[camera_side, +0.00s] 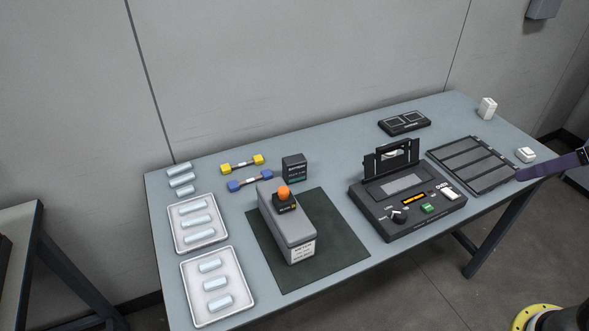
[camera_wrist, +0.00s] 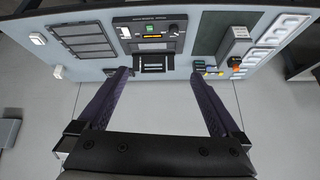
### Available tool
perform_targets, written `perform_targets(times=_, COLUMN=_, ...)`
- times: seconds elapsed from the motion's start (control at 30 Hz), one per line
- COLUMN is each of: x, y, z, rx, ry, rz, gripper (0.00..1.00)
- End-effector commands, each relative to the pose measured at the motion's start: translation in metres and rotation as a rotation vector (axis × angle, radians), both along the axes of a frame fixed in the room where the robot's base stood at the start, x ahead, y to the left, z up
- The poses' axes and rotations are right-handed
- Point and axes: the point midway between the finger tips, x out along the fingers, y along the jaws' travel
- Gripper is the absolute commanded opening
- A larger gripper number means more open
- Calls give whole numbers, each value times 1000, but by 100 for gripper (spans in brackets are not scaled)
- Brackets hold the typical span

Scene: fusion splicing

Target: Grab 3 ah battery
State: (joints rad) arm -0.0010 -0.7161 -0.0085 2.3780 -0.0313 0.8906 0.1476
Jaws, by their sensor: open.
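A small black box (camera_side: 294,168) with "BATTERY" lettering stands upright on the table behind the green mat in the side view; its rating is too small to read. A small dark block that looks like it shows in the wrist view (camera_wrist: 199,66), just beyond the right finger's tip. My gripper (camera_wrist: 162,75) is open and empty, its two purple fingers wide apart. In the side view one purple finger (camera_side: 555,165) enters at the right edge, by the table's right end, far from the box.
A grey device (camera_side: 292,226) with an orange knob stands on the mat (camera_side: 340,238), close in front of the box. Yellow (camera_side: 242,165) and blue (camera_side: 250,181) dumbbell-shaped pieces lie left of it. A black splicer (camera_side: 407,205) with a raised lid stands right. White trays (camera_side: 216,314) hold cylinders.

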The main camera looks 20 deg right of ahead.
Motion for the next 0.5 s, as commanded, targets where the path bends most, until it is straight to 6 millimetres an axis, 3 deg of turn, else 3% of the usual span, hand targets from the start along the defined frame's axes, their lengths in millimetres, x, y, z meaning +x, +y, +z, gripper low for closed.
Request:
perform_targets(times=0.1, x=37, y=0, z=34, rx=16, ry=-36, rz=-35, gripper=100)
perform_targets(times=0.2, x=70, y=2, z=56, rx=28, ry=-54, rz=-56, gripper=100)
perform_targets(times=0.37, x=133, y=11, z=82, rx=44, ry=-68, rz=-78, gripper=100)
perform_targets(times=0.5, x=192, y=25, z=90, rx=55, ry=-65, rz=-88, gripper=100)
